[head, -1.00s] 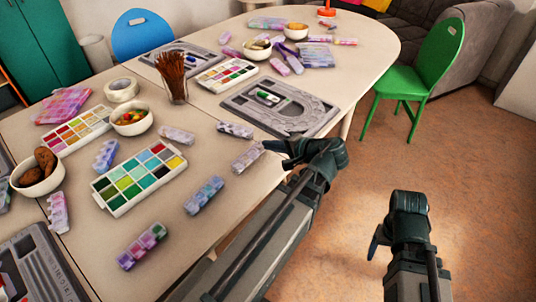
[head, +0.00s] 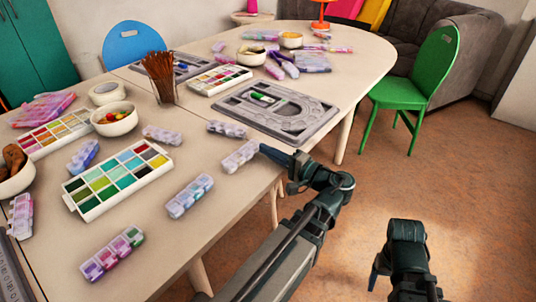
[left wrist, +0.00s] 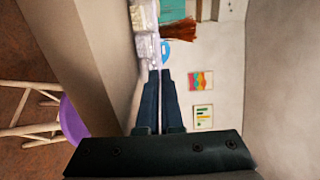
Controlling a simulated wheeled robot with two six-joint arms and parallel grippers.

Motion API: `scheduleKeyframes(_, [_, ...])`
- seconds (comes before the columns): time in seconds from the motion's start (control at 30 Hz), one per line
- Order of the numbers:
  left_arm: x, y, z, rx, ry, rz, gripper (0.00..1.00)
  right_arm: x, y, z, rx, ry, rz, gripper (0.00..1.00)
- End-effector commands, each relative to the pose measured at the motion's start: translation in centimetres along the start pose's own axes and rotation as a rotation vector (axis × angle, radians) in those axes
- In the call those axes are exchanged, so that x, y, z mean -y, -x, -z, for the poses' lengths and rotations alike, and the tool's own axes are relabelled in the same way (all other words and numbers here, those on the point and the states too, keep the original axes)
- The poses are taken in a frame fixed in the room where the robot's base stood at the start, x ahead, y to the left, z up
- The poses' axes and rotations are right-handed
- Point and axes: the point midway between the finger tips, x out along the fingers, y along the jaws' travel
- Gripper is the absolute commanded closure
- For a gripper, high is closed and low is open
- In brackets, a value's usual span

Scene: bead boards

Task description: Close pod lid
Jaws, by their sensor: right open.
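Several small pods with purple, patterned, multi-compartment bodies lie on the table. One pod (head: 240,155) lies near the table's front edge, just left of my left gripper (head: 265,151); I cannot tell whether they touch. Other pods lie behind it (head: 227,128), to its left (head: 189,196) and at the near left (head: 112,253), where compartments show pink and green. Which lid is open is too small to tell. In the left wrist view my left gripper (left wrist: 160,74) has its fingers together with nothing between them, and a pod (left wrist: 146,47) lies beyond. My right gripper (head: 377,272) hangs open off the table.
A bead board (head: 307,139) lies behind the near pod. Paint palettes (head: 118,178), a bead bowl (head: 114,119) and a brush jar (head: 163,92) crowd the left table. A green chair (head: 425,85) stands at the right. Open floor lies right of the table.

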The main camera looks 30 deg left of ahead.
Motion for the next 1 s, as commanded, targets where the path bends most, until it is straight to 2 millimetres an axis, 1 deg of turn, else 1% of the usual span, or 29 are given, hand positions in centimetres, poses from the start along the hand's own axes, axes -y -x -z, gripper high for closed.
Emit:
scheduleKeyframes(0.37, [-0.02, 0.01, -0.01, 0.000, 0.000, 0.001, 1.00, 0.00, -0.03, 0.00, 0.000, 0.000, 0.000, 0.28])
scheduleKeyframes(0.4, [-0.02, 0.01, -0.01, 0.000, 0.000, 0.001, 0.90, 0.00, -0.03, 0.00, 0.000, 0.000, 0.000, 0.28])
scheduleKeyframes(0.53, [-0.02, 0.01, -0.01, 0.000, 0.000, 0.001, 0.67, 0.00, -0.04, 0.00, 0.000, 0.000, 0.000, 0.28])
scheduleKeyframes(0.9, [-0.02, 0.00, -0.01, 0.000, 0.000, 0.000, 0.66, 0.00, -0.01, 0.00, 0.000, 0.000, 0.000, 0.28])
scheduleKeyframes(1.0, [0.22, -0.02, -0.01, 0.000, 0.000, -0.008, 0.66, -0.05, 0.40, -0.03, 0.000, 0.000, 0.000, 0.28])
